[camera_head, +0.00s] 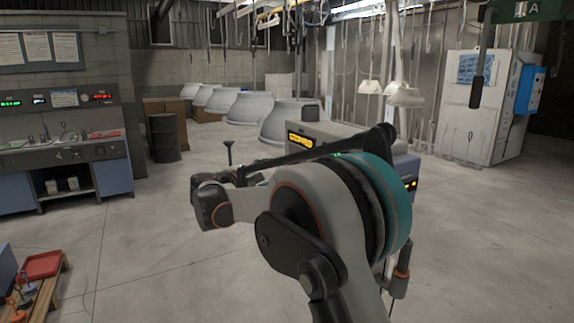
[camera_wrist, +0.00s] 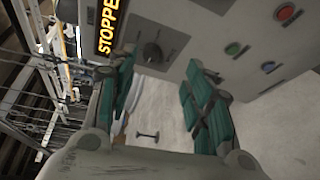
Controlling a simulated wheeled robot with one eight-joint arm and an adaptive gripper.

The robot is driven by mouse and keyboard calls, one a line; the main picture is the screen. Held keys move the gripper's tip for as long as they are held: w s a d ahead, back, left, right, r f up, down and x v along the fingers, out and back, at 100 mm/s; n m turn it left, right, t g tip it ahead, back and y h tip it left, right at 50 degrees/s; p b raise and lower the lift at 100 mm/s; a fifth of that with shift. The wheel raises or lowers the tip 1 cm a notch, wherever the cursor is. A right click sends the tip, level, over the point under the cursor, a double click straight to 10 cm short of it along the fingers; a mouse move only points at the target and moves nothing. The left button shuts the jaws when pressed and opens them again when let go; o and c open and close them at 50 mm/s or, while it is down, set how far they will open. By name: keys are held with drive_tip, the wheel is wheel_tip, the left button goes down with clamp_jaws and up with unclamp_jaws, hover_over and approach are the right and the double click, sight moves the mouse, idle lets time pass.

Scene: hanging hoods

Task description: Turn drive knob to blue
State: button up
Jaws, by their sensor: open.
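A grey control panel (camera_wrist: 205,28) fills the upper part of the wrist view, tilted in the picture. A dark round knob (camera_wrist: 152,52) sits on it below a yellow "STOPPED" display (camera_wrist: 106,28). My gripper (camera_wrist: 160,68) is open, its teal-padded fingers on either side of the knob in the picture. The fingers look apart from the knob; the exact gap cannot be told. The knob's pointer and any blue mark beside it are too small to read. In the head view the display (camera_head: 301,140) shows on the cabinet behind my arm, which hides the knob and my gripper.
Grey hoods (camera_head: 245,107) stand in a row behind the cabinet. A workbench (camera_head: 70,150) is at left. The floor between is mostly clear.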

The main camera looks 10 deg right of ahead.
drive_tip(key=w+d+f+h+b, duration=0.1)
drive_tip(key=w+d+b, duration=0.1)
drive_tip(key=w+d, duration=0.5)
drive_tip(key=w, duration=0.4)
drive_tip(key=shift+w+d+f+n+t, duration=0.15)
drive_tip(key=shift+d+n+t, duration=0.15)
drive_tip(key=shift+d, duration=0.1)
drive_tip(key=shift+c, duration=0.6)
drive_tip(key=c, duration=0.9)
